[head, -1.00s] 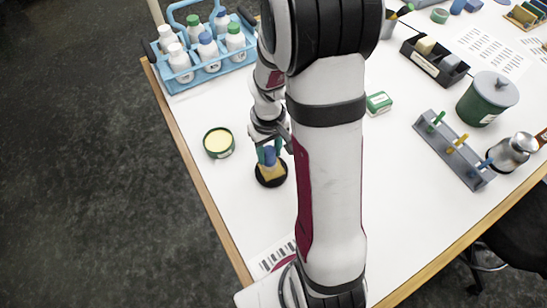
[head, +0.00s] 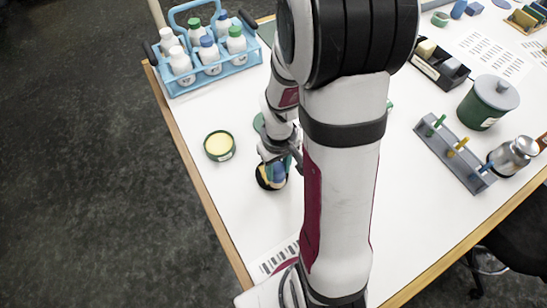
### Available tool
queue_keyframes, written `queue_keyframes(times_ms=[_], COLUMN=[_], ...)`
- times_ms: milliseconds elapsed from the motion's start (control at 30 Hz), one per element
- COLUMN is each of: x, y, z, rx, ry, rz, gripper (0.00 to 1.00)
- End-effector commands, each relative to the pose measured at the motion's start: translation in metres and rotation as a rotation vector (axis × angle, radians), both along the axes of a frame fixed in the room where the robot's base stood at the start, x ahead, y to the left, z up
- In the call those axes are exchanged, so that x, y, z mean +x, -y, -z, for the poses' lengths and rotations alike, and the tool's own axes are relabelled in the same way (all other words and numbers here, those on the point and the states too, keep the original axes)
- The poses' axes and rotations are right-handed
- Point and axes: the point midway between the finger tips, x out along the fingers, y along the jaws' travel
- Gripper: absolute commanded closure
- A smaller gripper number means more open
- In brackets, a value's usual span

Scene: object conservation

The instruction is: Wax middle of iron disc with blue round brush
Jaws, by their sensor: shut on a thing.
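The black iron disc (head: 260,183) lies on the white table at centre left, partly covered by what is above it. My gripper (head: 274,168) is low over the disc and shut on the blue round brush (head: 268,173). The brush has a blue handle and yellowish bristles. It is over the disc; whether the bristles touch it is hard to tell, as my gripper hides part of it. An open green tin of pale yellow wax (head: 219,144) stands to the upper left of the disc.
A blue caddy of bottles (head: 208,67) stands at the back left. A green round piece (head: 257,122) lies beside my arm. A grey rack (head: 455,152), green canister (head: 487,101) and metal bottle (head: 513,157) stand at the right. The table's left edge is near the tin.

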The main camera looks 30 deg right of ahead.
Motion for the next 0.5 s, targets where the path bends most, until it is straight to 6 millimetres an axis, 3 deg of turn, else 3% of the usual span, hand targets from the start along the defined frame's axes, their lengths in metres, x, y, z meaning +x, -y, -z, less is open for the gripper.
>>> queue_keyframes(times_ms=[33,500], x=[-0.004,0.040], y=[0.000,0.004], z=[0.000,0.000], rx=[0.000,-0.001], ry=[0.000,0.001], rz=[0.000,-0.001], gripper=[1.00,1.00])
